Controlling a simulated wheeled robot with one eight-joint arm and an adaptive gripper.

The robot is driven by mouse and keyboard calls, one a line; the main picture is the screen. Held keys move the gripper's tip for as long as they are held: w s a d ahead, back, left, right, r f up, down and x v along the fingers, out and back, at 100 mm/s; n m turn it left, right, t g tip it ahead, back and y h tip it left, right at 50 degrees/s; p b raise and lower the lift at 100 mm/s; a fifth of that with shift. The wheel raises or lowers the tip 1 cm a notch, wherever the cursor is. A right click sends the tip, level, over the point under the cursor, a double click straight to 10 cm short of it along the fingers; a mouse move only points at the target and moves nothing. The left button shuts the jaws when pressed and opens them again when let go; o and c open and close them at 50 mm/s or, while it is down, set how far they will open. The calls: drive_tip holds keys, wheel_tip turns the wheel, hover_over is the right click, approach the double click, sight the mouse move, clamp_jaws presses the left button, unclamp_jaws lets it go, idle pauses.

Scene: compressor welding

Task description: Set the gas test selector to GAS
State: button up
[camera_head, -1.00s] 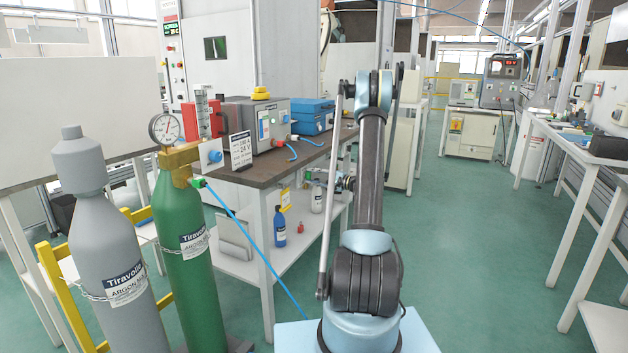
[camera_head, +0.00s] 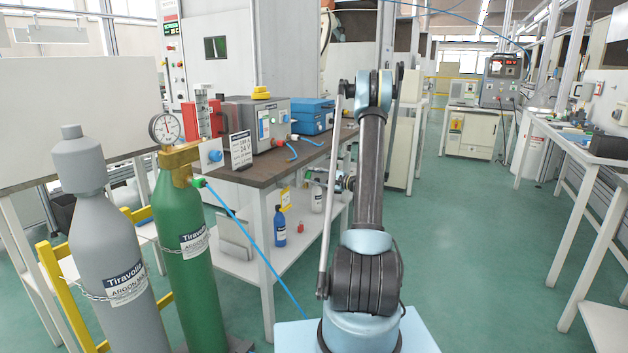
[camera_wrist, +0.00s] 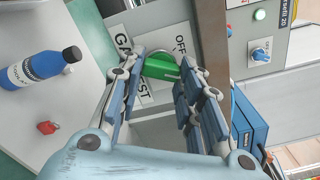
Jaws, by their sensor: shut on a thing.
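The gas test selector is a green knob (camera_wrist: 160,67) on a light plate in the wrist view. My gripper (camera_wrist: 161,70) is shut on the knob, one finger on each side. I cannot tell for certain which word the knob points at. In the head view my gripper (camera_head: 341,183) is small, beside the bench at its right end, and the selector cannot be made out.
A blue bottle (camera_wrist: 42,68) and a red object (camera_wrist: 47,127) are on the shelf below. A green gas cylinder (camera_head: 188,255) stands at left. Floor at right is clear.

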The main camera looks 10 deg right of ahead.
drive_tip(key=o, duration=1.1)
drive_tip(key=shift+w+f, duration=0.1)
drive_tip(key=shift+f, duration=0.1)
drive_tip(key=shift+c, duration=0.2)
drive_tip(key=shift+r, duration=0.1)
drive_tip(key=v, duration=1.2)
